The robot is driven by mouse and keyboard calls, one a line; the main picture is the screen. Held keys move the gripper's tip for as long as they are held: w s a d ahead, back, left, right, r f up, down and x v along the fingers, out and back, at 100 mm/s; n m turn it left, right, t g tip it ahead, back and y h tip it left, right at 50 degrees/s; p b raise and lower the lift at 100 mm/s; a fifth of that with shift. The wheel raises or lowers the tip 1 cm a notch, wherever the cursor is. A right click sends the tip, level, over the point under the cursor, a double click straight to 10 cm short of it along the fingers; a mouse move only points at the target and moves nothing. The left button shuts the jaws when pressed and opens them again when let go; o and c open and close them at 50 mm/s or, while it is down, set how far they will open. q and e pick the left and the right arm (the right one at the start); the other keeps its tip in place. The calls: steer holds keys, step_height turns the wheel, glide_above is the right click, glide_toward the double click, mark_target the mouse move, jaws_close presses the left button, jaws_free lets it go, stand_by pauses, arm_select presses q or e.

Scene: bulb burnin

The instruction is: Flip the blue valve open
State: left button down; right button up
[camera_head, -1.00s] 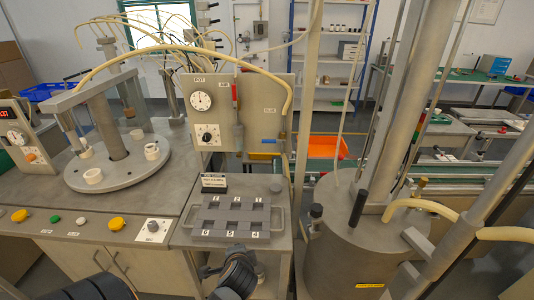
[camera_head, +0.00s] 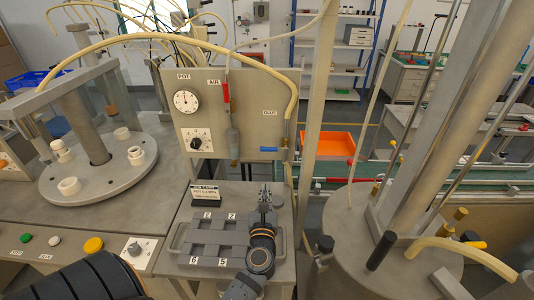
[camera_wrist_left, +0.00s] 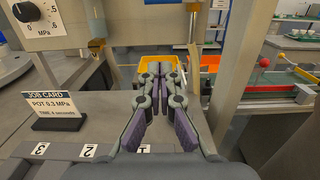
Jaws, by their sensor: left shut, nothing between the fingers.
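The blue valve handle (camera_head: 296,149) shows in the head view at the lower right of the upright panel (camera_head: 262,90), below the GLUE label and the end of the yellow hose. My left gripper (camera_head: 266,190) is over the right part of the grey numbered tray, below and in front of the handle and apart from it. Its fingers point toward the panel. In the left wrist view the fingers of this gripper (camera_wrist_left: 160,72) are together and empty. I cannot make out the blue handle there. My right gripper is not in view.
A red AIR handle (camera_head: 226,97) stands upright on the panel. The job card (camera_head: 205,194) stands behind the numbered tray (camera_head: 180,238). A large grey tank (camera_head: 345,225) with upright knobs stands to the right. A round plate with white cups (camera_head: 105,180) is at left.

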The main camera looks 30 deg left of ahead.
mark_target(269, 149)
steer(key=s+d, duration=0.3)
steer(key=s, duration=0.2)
arm_select(q)
steer(key=w+a+r+p, duration=0.4)
steer(key=w+a+p, duration=0.1)
steer(key=w, duration=0.3)
steer(key=shift+w+r+p, duration=0.2)
steer(key=shift+r+p, duration=0.1)
steer(key=shift+r, duration=0.1)
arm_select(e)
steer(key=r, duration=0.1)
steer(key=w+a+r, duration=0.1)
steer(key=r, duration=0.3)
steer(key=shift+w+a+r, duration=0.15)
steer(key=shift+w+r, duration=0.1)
arm_select(q)
steer(key=shift+a, duration=0.1)
steer(key=shift+w, duration=0.15)
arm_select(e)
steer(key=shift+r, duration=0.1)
